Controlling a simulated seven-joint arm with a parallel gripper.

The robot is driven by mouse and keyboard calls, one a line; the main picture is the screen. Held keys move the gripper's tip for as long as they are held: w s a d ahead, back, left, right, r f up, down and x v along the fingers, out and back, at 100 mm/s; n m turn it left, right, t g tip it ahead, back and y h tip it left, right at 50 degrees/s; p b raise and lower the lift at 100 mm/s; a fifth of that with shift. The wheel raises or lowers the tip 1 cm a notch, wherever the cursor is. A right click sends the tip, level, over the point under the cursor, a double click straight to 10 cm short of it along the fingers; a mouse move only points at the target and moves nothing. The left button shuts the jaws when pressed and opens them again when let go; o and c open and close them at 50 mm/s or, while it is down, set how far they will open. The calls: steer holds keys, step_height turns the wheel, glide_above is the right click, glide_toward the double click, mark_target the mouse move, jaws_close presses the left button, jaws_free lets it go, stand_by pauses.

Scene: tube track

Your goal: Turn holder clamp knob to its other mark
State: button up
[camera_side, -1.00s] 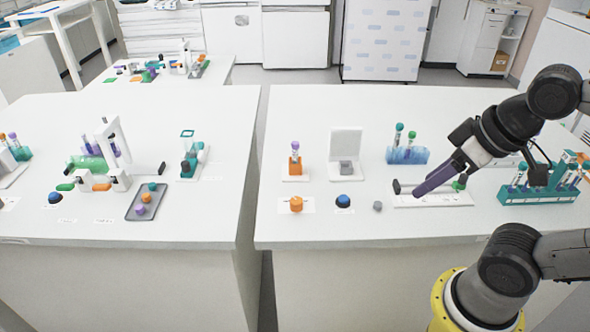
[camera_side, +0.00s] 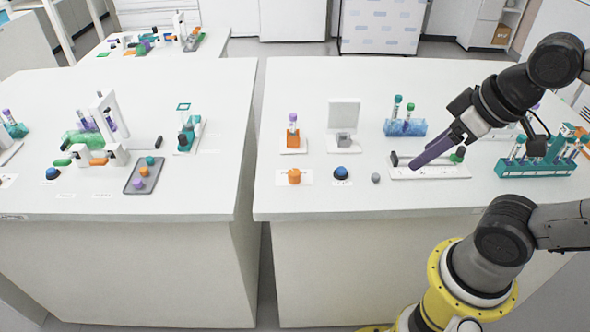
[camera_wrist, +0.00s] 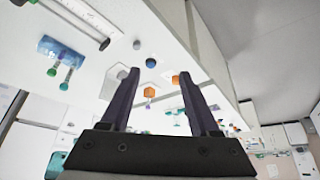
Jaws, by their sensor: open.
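An orange round knob (camera_side: 294,176) sits on a white marked card near the front of the right bench. Behind it an orange tube holder (camera_side: 293,141) holds an upright tube with a purple cap. The wrist view also shows the orange knob (camera_wrist: 176,79) and the orange holder (camera_wrist: 149,92) beyond my fingers. The marks are too small to read. My gripper (camera_side: 414,164) is open and empty, well right of the knob, above or in front of a white track. Its two dark fingers stand apart in the wrist view (camera_wrist: 160,73).
A blue button (camera_side: 340,173) and a small grey knob (camera_side: 376,178) lie between the orange knob and my gripper. A white upright panel (camera_side: 344,118), a blue tube rack (camera_side: 405,127) and a teal rack (camera_side: 537,165) stand around. The bench's front strip is clear.

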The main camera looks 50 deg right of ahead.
steer(key=w+r+n, duration=0.5)
steer(key=r+n, duration=0.1)
steer(key=n+g, duration=0.6)
glide_above(294, 172)
step_height(294, 172, down, 8)
step_height(294, 172, down, 13)
steer(key=shift+r, duration=0.1)
jaws_close()
